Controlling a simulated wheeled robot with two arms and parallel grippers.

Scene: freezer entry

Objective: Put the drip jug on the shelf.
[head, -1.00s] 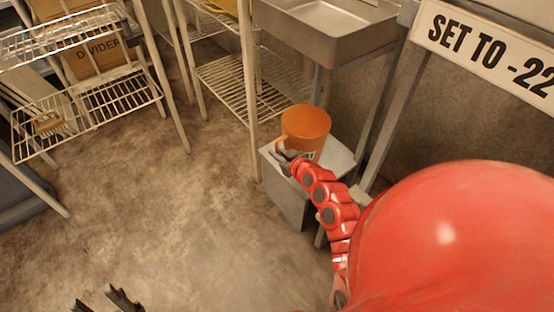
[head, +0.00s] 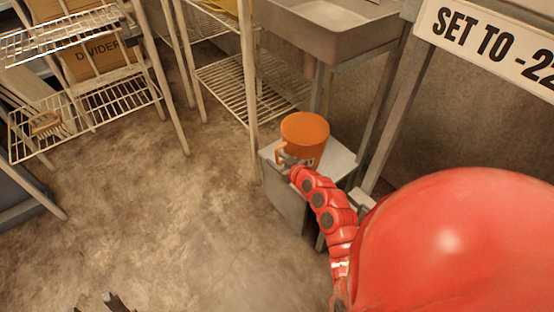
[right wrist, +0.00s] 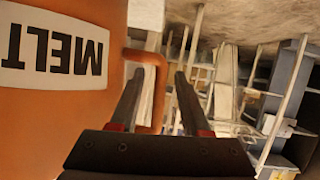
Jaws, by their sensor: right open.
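The drip jug (head: 306,135) is an orange jug standing upright on a grey box beneath the sink. Its handle (head: 280,153) faces left, and the right wrist view shows its white "MELT" label (right wrist: 55,50) upside down. My right gripper (right wrist: 158,102) is open at the jug's handle side. In the wrist view the handle (right wrist: 158,85) shows between the fingers; I cannot tell whether they touch it. In the head view its jaws are small beside the jug. Dark fingertips of my left gripper (head: 105,304) show at the bottom edge, mostly cut off. A wire shelf (head: 225,88) stands left of the jug.
The grey box (head: 285,193) stands close to the shelf's pale post (head: 250,95). A steel sink (head: 325,35) overhangs behind the jug. Another wire rack (head: 85,100) with a "DIVIDER" carton (head: 92,55) stands at left. The floor (head: 150,215) between is clear.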

